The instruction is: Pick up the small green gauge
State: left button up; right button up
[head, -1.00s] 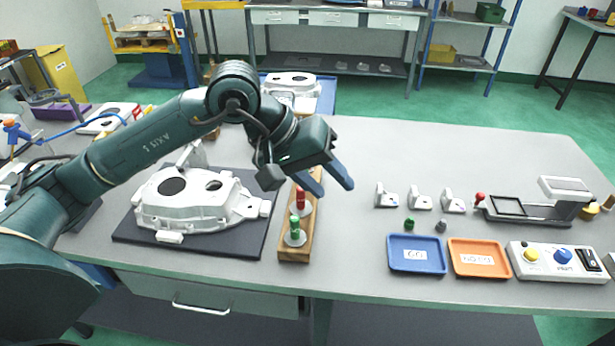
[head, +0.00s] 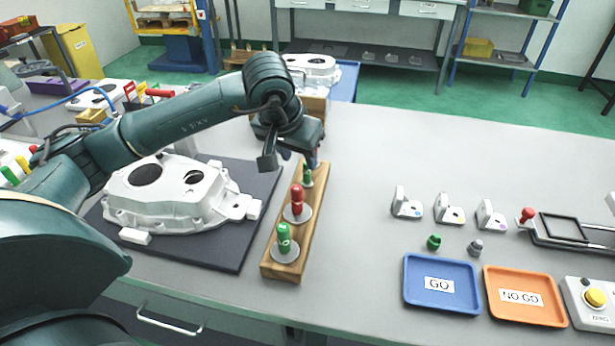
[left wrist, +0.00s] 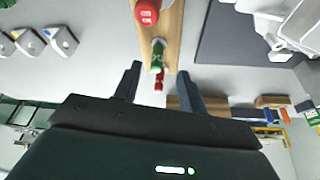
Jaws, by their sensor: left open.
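A wooden rack (head: 274,262) holds upright gauges. The small green gauge (head: 307,178) stands toward its far end, behind a larger red gauge (head: 297,203) and a large green gauge (head: 284,241) at the near end. My left gripper (head: 301,158) is open and empty above the far end, its fingers partly hidden by its own body. In the left wrist view the small green gauge (left wrist: 157,54) is just beyond the open fingers of my left gripper (left wrist: 160,76), roughly centred between them. A small red piece (left wrist: 159,80) shows next to it. My right gripper is not in view.
A white casting (head: 165,200) lies on a dark mat (head: 225,250) left of the rack. To the right are a blue GO tray (head: 440,305), an orange NO GO tray (head: 525,312), a small green knob (head: 433,242) and several brackets. The table between is clear.

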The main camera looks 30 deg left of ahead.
aim_at(308, 182)
pick_arm(q)
jog(key=shift+w+d+p+x, duration=0.1)
jog(key=shift+w+p+x, duration=0.15)
jog(key=shift+x, duration=1.55)
jog(key=shift+w+d+p+x, duration=0.1)
jog(key=shift+p+x, duration=0.2)
jog(key=shift+x, duration=1.45)
jog(key=shift+r, duration=0.2)
jog(key=shift+c, duration=0.4)
grip_shut()
